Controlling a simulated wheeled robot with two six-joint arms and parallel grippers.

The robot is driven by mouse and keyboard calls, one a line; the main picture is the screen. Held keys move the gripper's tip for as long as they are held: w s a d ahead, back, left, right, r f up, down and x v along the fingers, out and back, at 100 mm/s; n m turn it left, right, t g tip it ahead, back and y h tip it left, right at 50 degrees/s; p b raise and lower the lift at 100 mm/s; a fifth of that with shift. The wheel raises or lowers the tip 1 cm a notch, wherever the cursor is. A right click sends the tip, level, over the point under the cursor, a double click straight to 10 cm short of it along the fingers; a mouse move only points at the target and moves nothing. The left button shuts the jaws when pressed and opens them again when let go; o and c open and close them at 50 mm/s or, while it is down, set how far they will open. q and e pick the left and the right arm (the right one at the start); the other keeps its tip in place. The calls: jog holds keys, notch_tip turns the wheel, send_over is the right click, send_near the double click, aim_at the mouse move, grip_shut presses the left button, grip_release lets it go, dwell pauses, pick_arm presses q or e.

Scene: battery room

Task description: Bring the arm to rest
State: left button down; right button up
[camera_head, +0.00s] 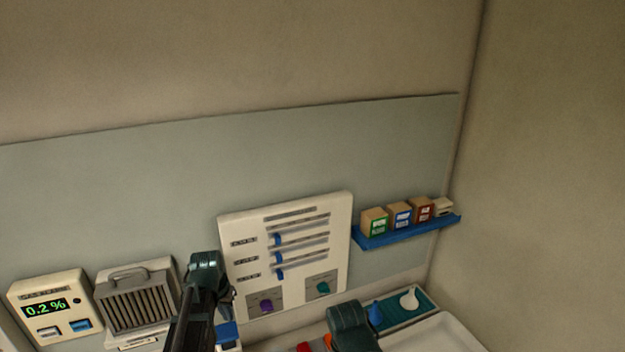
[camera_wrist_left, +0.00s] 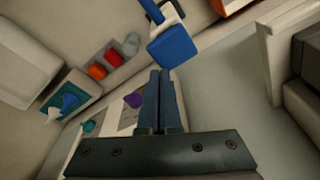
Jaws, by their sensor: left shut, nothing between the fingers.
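My left arm comes up from the lower edge in the head view, in front of the wall panel. Its gripper (camera_head: 226,298) is partly hidden behind my own wrist link, left of the white control board (camera_head: 338,240). In the left wrist view the two dark fingers (camera_wrist_left: 161,76) lie together, with nothing between them. A blue block (camera_wrist_left: 172,46) shows just beyond the fingertips; contact cannot be told.
A display reading 0.2 % (camera_head: 44,308) and a grey vented unit (camera_head: 137,300) are left of the arm. The board has sliders and a purple knob (camera_head: 266,305). A blue shelf (camera_head: 408,234) holds several small boxes. The wall above is clear.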

pick_arm(q)
jog(key=s+d+f+m+g+b, duration=0.1)
jog(key=s+d+f+b, duration=0.7)
jog(key=d+f+b, duration=0.2)
jog(key=s+d+f+m+g+y+b, duration=0.1)
jog(key=s+d+f+b, duration=0.8)
jog(key=d+f+b, duration=0.1)
notch_tip(320, 180, down, 3)
jog(key=shift+d+r+m+b, duration=0.1)
jog(key=shift+d+m+b, duration=0.3)
jog(key=shift+d, duration=0.3)
jog(key=shift+s, duration=0.1)
